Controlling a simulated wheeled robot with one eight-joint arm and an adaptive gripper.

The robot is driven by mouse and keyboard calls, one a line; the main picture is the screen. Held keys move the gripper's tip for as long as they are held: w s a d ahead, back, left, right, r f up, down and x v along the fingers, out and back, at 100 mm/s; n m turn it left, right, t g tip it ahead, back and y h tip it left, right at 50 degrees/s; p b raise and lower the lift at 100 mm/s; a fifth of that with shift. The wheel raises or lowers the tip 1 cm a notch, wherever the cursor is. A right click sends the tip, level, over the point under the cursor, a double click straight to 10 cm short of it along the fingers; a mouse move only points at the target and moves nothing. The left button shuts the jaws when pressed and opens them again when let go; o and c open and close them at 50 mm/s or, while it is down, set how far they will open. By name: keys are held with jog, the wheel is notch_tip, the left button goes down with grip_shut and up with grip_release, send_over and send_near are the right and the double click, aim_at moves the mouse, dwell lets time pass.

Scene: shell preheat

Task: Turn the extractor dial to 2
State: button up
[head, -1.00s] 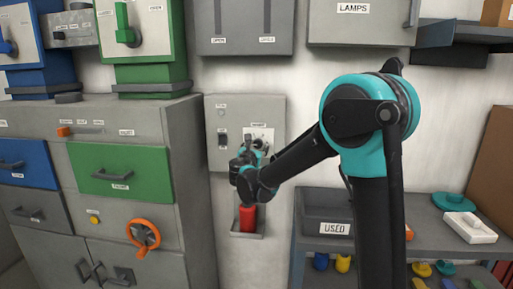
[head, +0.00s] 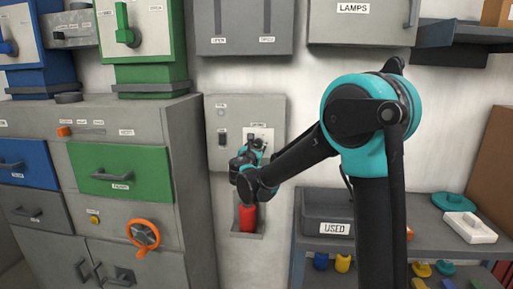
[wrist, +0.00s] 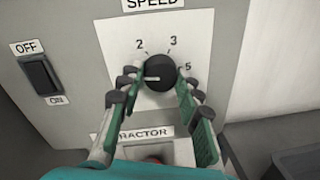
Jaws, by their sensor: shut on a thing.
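The extractor dial (wrist: 160,74) is a round black knob on a white plate marked SPEED. Its white pointer line points left in the wrist view, below the 2 mark (wrist: 139,44). A 3 (wrist: 173,40) is at upper right and what looks like a 5 (wrist: 188,69) at right. Any mark at the left is hidden or not visible. My gripper (wrist: 160,88) is shut on the dial, with one finger on each side of it. In the head view my gripper (head: 246,160) is at the grey extractor panel (head: 217,150) and covers much of the dial.
An OFF/ON rocker switch (wrist: 41,75) sits left of the dial. Below the panel a red object (head: 247,217) stands in a recess. A grey cabinet (head: 190,150) stands close on the left, and a shelf with a USED bin (head: 326,208) on the right.

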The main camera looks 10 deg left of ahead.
jog(key=m, duration=1)
jog(key=shift+r+g+y, duration=0.1)
jog(key=shift+g+y, duration=0.2)
dwell(0.4)
jog(key=o, duration=1.2)
jog(key=shift+c, duration=0.2)
jog(key=s, duration=1.2)
jog(key=shift+a+r, duration=0.35)
